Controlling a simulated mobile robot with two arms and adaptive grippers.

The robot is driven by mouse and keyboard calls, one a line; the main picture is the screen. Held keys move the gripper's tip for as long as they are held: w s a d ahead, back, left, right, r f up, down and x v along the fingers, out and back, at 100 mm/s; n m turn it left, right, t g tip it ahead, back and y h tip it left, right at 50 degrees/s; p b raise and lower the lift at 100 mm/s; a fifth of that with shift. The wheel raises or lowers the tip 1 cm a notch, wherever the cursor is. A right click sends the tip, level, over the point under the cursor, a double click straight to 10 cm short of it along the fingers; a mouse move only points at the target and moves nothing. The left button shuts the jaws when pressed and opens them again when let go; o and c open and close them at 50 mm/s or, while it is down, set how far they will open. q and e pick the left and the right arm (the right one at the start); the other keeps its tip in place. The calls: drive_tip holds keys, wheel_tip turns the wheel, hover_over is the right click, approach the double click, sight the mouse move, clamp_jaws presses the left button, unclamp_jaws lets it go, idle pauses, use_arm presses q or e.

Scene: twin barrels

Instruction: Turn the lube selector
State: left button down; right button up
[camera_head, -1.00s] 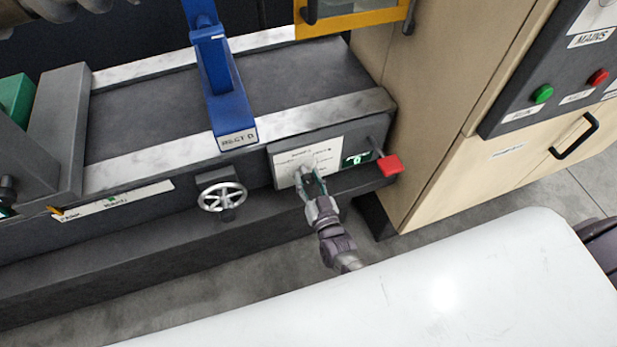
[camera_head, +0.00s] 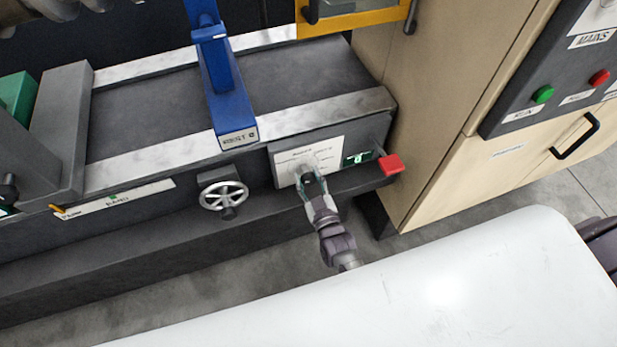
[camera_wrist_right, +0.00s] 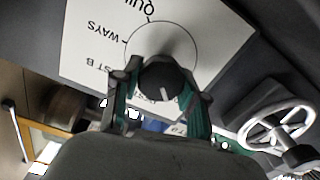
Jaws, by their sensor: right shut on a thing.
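The lube selector is a dark round knob with a pale pointer line (camera_wrist_right: 163,82), set on a white label plate (camera_wrist_right: 95,40). In the head view the plate (camera_head: 292,158) is on the front of the machine bed, and the knob is mostly hidden by my gripper. My right gripper (camera_head: 308,178) is shut on the knob. In the right wrist view the two fingers (camera_wrist_right: 160,98) stand on either side of it. Printed words such as "WAYS" show around the knob, upside down in that view. My left gripper is not in view.
A silver handwheel (camera_head: 223,196) is left of the plate, and a red-ended lever (camera_head: 390,165) is to its right. A blue rest (camera_head: 228,95) stands on the bed. A beige cabinet (camera_head: 430,110) stands at the right. A white surface (camera_head: 420,290) fills the front.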

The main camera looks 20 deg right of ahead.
drive_tip(key=shift+s+f, duration=0.1)
drive_tip(key=o, duration=1.2)
drive_tip(key=shift+c, duration=0.2)
drive_tip(key=s, duration=1.2)
drive_tip(key=shift+d, duration=0.2)
